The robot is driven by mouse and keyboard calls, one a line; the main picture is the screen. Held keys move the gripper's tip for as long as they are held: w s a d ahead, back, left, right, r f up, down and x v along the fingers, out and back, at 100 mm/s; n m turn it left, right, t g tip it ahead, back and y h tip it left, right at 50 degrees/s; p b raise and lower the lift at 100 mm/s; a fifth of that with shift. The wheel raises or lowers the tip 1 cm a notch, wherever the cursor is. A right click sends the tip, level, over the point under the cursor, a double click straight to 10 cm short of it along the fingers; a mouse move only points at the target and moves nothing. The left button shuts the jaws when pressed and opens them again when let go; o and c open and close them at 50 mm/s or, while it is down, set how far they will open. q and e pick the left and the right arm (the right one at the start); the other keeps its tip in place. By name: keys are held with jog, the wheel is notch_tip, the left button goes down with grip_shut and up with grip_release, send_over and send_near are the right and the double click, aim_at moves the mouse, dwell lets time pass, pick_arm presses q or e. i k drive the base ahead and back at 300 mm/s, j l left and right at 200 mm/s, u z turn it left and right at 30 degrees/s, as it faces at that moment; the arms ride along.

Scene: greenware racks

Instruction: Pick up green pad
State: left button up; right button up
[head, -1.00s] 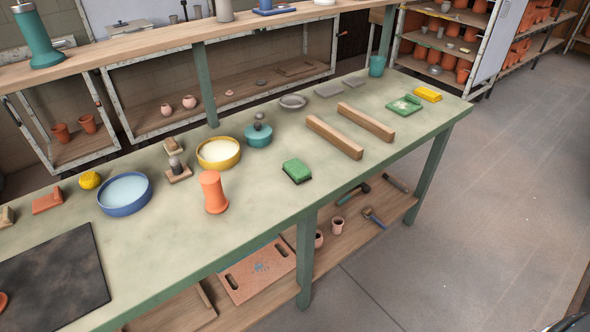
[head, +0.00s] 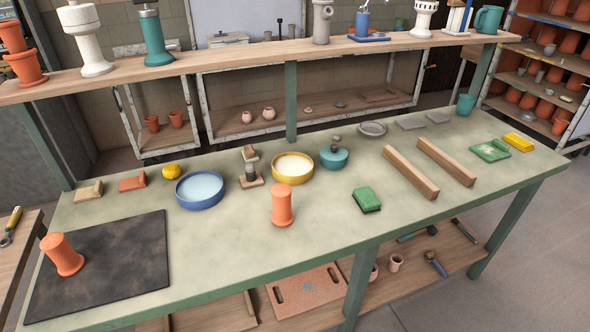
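A green pad (head: 367,198), a small block with a dark underside, lies on the worktable near its front edge, right of the middle. Nothing touches it. A second green thing (head: 490,150), flat and tray-like with a pale patch on top, lies at the right end of the table beside a yellow block (head: 519,142). Neither of my grippers shows in the head view.
Left of the pad stands an orange cylinder (head: 282,205); behind it are a teal pot (head: 334,158) and a yellow bowl (head: 292,168). Two wooden bars (head: 411,172) (head: 446,162) lie to its right. A blue bowl (head: 200,190) and dark mat (head: 100,265) are further left.

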aim_at(365, 198)
jog(key=u, duration=0.2)
jog(key=l+u, duration=0.65)
jog(key=u, duration=0.15)
jog(key=l+u, duration=0.4)
